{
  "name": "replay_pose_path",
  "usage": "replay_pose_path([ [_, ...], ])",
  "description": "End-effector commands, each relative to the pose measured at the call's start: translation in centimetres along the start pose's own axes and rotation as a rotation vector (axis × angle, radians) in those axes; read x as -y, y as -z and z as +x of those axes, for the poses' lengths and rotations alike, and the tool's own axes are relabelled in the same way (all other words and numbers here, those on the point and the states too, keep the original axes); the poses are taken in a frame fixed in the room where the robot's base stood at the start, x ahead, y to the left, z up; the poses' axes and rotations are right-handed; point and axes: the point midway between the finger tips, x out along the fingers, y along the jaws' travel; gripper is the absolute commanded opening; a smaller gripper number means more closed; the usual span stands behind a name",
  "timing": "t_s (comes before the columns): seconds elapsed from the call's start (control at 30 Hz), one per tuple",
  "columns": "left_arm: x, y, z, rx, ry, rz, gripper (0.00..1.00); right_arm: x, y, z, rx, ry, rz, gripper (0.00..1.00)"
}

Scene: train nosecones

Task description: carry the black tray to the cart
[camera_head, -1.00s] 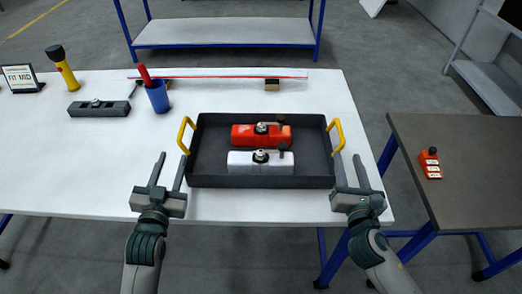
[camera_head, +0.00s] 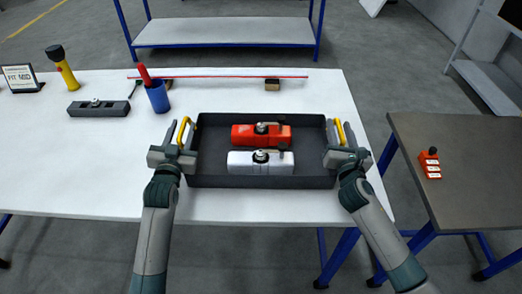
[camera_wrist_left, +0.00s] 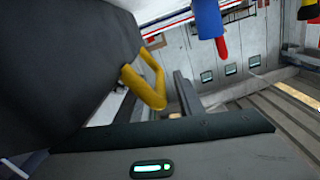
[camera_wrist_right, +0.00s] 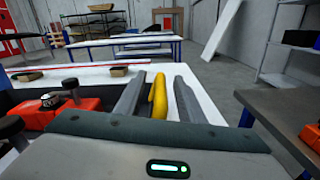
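The black tray (camera_head: 212,182) sits on the white table and holds a red block (camera_head: 248,134) and a white block (camera_head: 245,164), both with dark fittings. It has a yellow handle at each end, the left one (camera_head: 183,130) and the right one (camera_head: 340,132). My left gripper (camera_head: 181,135) is open around the left handle, which also shows in the left wrist view (camera_wrist_left: 155,88). My right gripper (camera_head: 343,135) is open, with the right handle (camera_wrist_right: 158,97) between its fingers in the right wrist view. The cart, a dark-topped stand with blue legs (camera_head: 455,185), is at the right.
On the white table (camera_head: 70,180) are a blue cup (camera_head: 157,97), a flashlight (camera_head: 64,70), a dark block (camera_head: 98,108), a small sign (camera_head: 20,79) and a red-edged strip (camera_head: 220,77). A red item (camera_head: 430,163) lies on the dark top, otherwise clear. A floor gap separates the two.

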Motion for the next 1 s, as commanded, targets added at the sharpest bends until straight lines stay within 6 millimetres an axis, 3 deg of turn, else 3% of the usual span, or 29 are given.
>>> replay_pose_path([
  [0.3,-0.01,0.0,0.15,0.0,0.0,0.0,0.34,0.0,0.01,0.14,0.0,0.0,0.0,0.35],
  [0.43,0.0,-0.01,0.14,0.0,0.0,0.0,0.03,0.01,0.02,0.13,0.0,0.0,0.0,0.04],
  [0.47,0.02,-0.01,0.14,0.0,0.0,0.0,0.0,0.02,0.01,0.13,0.0,0.001,0.0,0.0],
  [1.0,0.32,-0.07,0.13,0.001,0.004,0.005,0.0,0.33,0.06,0.14,-0.001,0.005,-0.005,0.0],
])
